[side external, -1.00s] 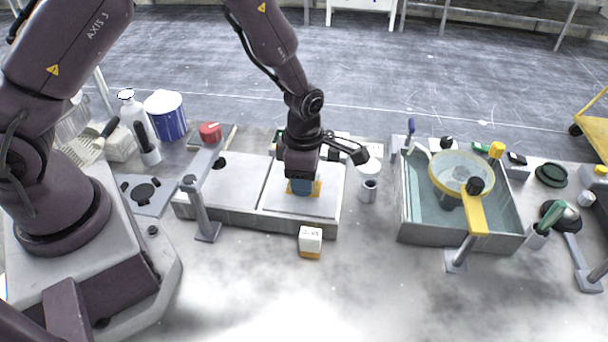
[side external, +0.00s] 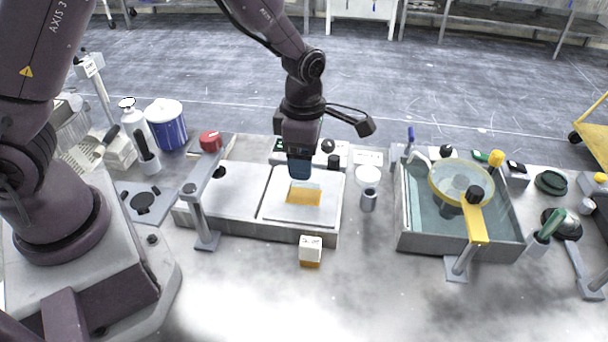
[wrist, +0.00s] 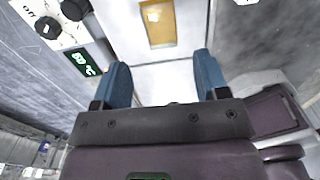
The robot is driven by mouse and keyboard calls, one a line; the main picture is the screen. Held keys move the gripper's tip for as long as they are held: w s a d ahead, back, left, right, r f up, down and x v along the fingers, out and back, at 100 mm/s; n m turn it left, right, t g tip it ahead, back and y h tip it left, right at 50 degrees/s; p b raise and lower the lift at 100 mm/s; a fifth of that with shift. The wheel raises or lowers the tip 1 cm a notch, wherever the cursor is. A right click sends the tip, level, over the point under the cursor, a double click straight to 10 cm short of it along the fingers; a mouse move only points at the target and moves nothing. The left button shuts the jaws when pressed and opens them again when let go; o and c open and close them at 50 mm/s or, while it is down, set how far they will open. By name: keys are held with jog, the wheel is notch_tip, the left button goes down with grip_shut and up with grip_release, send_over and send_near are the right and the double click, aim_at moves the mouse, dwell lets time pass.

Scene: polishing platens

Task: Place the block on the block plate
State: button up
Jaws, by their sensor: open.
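In the wrist view the block (wrist: 158,22) lies flat on the plate (wrist: 170,85), ahead of my fingers. My gripper (side external: 299,168) is above the block, apart from it, with blue fingers pointing down. In the wrist view my gripper (wrist: 162,72) is open, with nothing between its two blue fingers.
A small white and orange box (side external: 310,251) stands in front of the unit. A grey post (side external: 203,220) stands at its front left. A small cup (side external: 368,200) and a water basin (side external: 415,238) are on the right. A control panel (wrist: 62,27) borders the plate.

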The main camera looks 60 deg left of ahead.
jog(key=s+a+r+m+t+h, duration=0.1)
jog(key=s+r+m, duration=0.3)
jog(key=r+m, duration=0.3)
jog(key=s+a+r+m+t, duration=0.1)
jog(key=s+r+m+t, duration=0.3)
jog(key=r, duration=0.6)
jog(key=s+a+r+m, duration=0.1)
jog(key=s+r+m, duration=0.1)
jog(key=s+m, duration=0.3)
jog(key=s+a+r+m+y, duration=0.1)
jog(key=s+m, duration=0.4)
jog(key=m, duration=0.6)
jog(key=shift+a+r+t, duration=0.3)
jog(key=shift+a+r, duration=0.05)
jog(key=shift+r, duration=0.55)
